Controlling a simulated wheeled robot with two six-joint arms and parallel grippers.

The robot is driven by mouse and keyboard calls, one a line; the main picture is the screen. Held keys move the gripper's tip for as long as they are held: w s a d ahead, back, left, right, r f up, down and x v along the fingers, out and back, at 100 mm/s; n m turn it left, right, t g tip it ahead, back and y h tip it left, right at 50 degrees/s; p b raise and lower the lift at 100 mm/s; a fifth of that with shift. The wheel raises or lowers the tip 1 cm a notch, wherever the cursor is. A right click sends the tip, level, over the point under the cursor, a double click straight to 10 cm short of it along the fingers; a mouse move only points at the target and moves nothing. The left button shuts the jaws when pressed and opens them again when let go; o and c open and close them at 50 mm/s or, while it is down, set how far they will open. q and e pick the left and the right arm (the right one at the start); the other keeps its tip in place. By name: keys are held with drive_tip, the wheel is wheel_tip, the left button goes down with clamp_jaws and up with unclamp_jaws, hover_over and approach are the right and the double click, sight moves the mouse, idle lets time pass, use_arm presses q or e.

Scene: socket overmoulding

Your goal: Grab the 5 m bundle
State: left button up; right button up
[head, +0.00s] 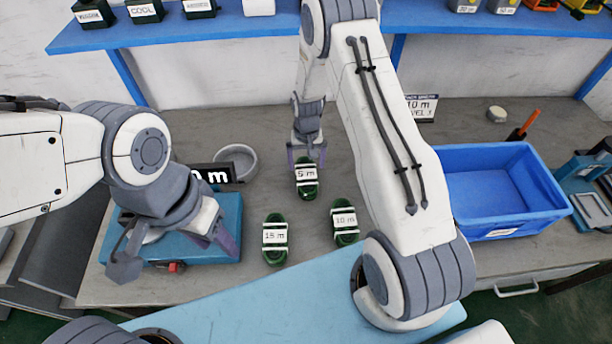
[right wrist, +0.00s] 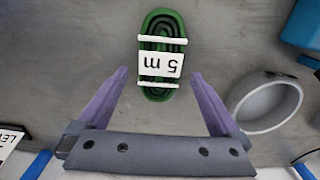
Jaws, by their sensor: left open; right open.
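The 5 m bundle (head: 306,188) is a green coil with white ties and a white "5 m" label, lying on the grey bench. It also shows in the right wrist view (right wrist: 162,62), upside down. My right gripper (head: 306,154) is open and empty, above the bench at the bundle's far end. In the right wrist view its two purple fingers (right wrist: 160,95) stand apart, either side of the bundle's near end. I cannot tell whether they touch it. My left gripper (head: 222,246) is open and empty, over the blue-teal box at the left.
Green bundles marked 15 m (head: 275,236) and 10 m (head: 345,220) lie close by. A grey round dish (head: 240,160) sits left of the 5 m bundle. A blue bin (head: 505,185) stands right; a teal box (head: 225,215) stands left. A blue shelf (head: 250,30) runs behind.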

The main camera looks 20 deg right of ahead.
sight(306, 174)
drive_tip(key=shift+f, duration=0.8)
wheel_tip(306, 174, down, 4)
drive_tip(key=shift+f+p, duration=0.25)
drive_tip(key=shift+p, duration=0.95)
drive_tip(key=shift+f, duration=0.4)
drive_tip(key=c, duration=1.2)
drive_tip(key=shift+r, duration=0.1)
drive_tip(key=shift+c, duration=0.2)
